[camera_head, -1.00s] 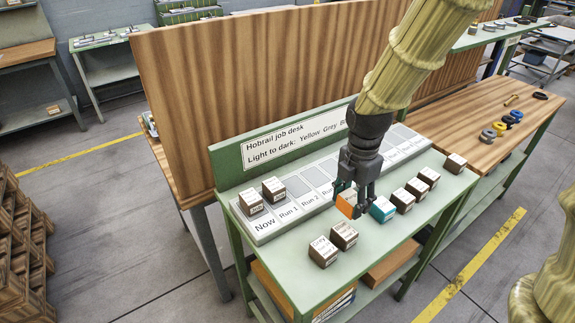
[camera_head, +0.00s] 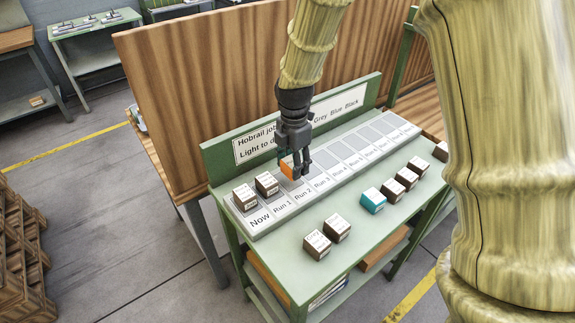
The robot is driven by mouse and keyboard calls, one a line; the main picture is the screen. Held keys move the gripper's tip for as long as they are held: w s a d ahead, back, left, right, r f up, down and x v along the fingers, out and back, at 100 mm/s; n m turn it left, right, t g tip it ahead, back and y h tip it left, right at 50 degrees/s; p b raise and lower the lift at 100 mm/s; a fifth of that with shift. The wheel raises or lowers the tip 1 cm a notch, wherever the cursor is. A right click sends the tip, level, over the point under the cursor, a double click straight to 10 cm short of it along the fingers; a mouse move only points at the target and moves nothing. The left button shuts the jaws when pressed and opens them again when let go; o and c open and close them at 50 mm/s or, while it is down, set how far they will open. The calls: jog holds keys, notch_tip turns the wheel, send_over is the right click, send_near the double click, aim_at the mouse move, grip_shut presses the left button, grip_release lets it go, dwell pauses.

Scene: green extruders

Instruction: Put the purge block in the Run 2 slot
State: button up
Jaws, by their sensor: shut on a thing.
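My gripper (camera_head: 295,168) is shut on an orange block (camera_head: 286,168), mostly hidden by the fingers; I cannot read a label on it. Gripper and block are over the Run 2 position of the grey slot tray (camera_head: 262,228), just behind the Run 2 label (camera_head: 303,196). I cannot tell whether the block touches the tray. A dark brown block with a white top (camera_head: 245,198) sits in the Now slot. Another brown block (camera_head: 267,184) sits in the Run 1 slot, close left of my gripper.
A teal block (camera_head: 373,201) and several brown blocks (camera_head: 407,177) stand in a row on the green desk (camera_head: 290,273). Two brown blocks (camera_head: 317,245) stand near its front. The slots right of Run 2 look empty. A sign (camera_head: 255,147) stands behind, partly covered by my arm.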

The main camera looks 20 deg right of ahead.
aim_at(288, 170)
jog(key=shift+w+a+f, duration=0.15)
jog(key=shift+w+a, duration=0.3)
jog(key=shift+w, duration=0.25)
jog(key=shift+s+f+p, duration=0.1)
jog(key=shift+f+p, duration=0.85)
jog(key=shift+f, duration=0.75)
jog(key=shift+f, duration=0.15)
jog(key=o, duration=1)
jog(key=shift+o, duration=0.2)
jog(key=shift+r+b, duration=1.85)
jog(key=shift+r, duration=4.3)
